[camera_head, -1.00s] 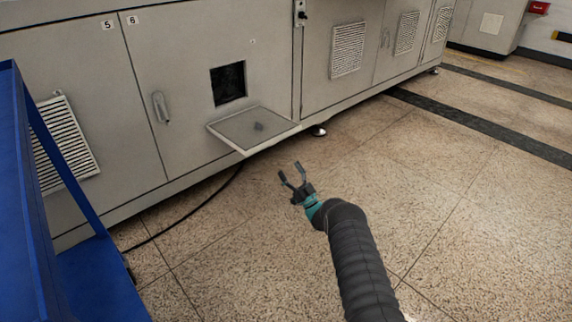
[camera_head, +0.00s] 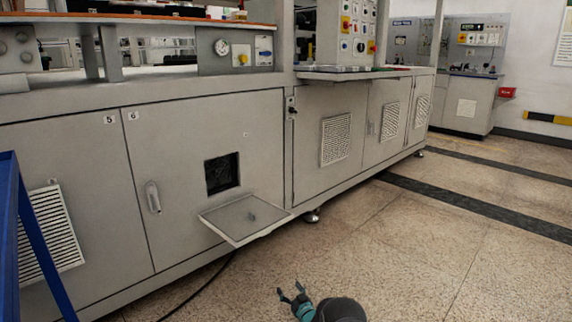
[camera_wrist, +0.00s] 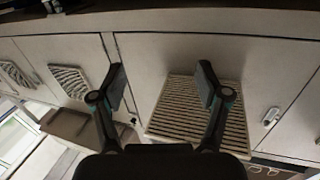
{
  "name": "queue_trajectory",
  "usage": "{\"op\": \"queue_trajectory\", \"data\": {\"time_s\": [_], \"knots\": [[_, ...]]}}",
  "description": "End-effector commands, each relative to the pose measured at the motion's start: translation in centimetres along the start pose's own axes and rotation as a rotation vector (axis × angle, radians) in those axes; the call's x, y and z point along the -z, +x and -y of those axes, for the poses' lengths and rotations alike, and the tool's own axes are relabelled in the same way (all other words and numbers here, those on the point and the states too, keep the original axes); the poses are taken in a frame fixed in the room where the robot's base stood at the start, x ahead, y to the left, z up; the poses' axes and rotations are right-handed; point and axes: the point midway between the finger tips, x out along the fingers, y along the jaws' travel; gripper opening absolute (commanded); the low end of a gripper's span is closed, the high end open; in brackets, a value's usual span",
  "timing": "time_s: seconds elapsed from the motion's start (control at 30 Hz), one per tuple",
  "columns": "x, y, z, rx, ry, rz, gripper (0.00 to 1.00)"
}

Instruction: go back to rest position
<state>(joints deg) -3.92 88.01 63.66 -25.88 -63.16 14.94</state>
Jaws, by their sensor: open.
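My gripper (camera_head: 291,293) is low in the head view, near the bottom edge, over the speckled floor in front of the grey machine cabinet (camera_head: 90,200). Its two fingers are spread apart with nothing between them. In the wrist view my gripper (camera_wrist: 162,85) also shows open and empty, with the cabinet front and a slatted vent (camera_wrist: 180,110) behind the fingers. Most of my arm is below the head view's edge.
A hatch flap (camera_head: 243,219) sticks out from the cabinet below a dark square opening (camera_head: 222,173). A blue frame (camera_head: 9,230) stands at the left. A black cable (camera_head: 200,290) lies on the floor. Open floor (camera_head: 420,240) extends to the right.

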Motion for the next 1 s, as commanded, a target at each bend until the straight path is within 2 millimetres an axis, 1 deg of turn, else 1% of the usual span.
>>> {"op": "queue_trajectory", "data": {"time_s": [0.1,0.2,0.27,0.37,0.47,0.67,0.87,1.0], "knots": [[-1.9,-1.0,-1.2,-0.069,-0.004,0.18,0.75],[-2.7,-2.4,-2.2,-0.124,-0.005,0.333,0.75],[-2.4,-3.5,-2.7,-0.157,-0.004,0.429,0.75],[-1.0,-5.9,-3.4,-0.21,-0.001,0.588,0.75],[1.1,-8.5,-3.7,-0.251,0.006,0.723,0.75],[6.7,-14.2,-3.4,-0.312,0.031,0.941,0.75],[13.1,-20.4,-2.0,-0.351,0.065,1.112,0.75],[17.8,-24.8,-0.5,-0.369,0.094,1.209,0.75]]}}
